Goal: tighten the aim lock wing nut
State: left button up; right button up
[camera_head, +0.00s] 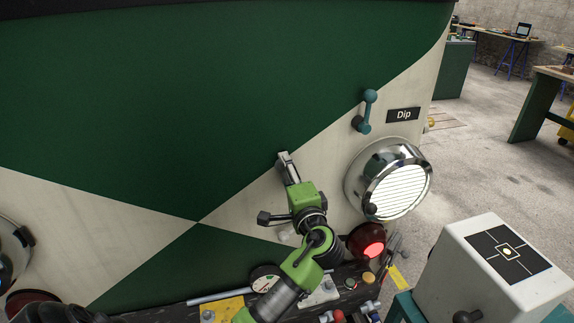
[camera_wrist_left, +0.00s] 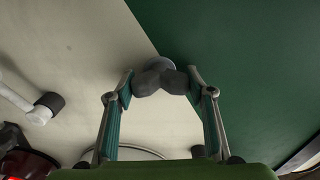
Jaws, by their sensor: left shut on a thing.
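The wing nut (camera_wrist_left: 160,78) is a dark grey, two-lobed piece in front of a paler round disc on the panel, at the border of cream and green paint. My left gripper (camera_wrist_left: 161,88) is shut on it, one teal-padded finger on each side. In the head view my left gripper (camera_head: 283,157) reaches up to the tram front from below, left of the headlamp. There its fingertips hide most of the wing nut. The round headlamp (camera_head: 398,190) has a chrome rim and a bright ribbed lens. My right gripper is not in view.
A teal lever (camera_head: 368,108) and a "Dip" sign (camera_head: 403,115) sit above the headlamp. A red lamp (camera_head: 369,241) is below it. A white box (camera_head: 480,285) with a target plate stands at lower right. Workbenches stand far back right, with open floor before them.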

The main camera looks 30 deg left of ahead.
pick_arm(q)
jog(key=shift+m+p, duration=0.45)
jog(key=shift+m, duration=0.15)
jog(key=o, duration=1.1)
jog(key=v, duration=1.2)
jog(key=shift+f, duration=0.1)
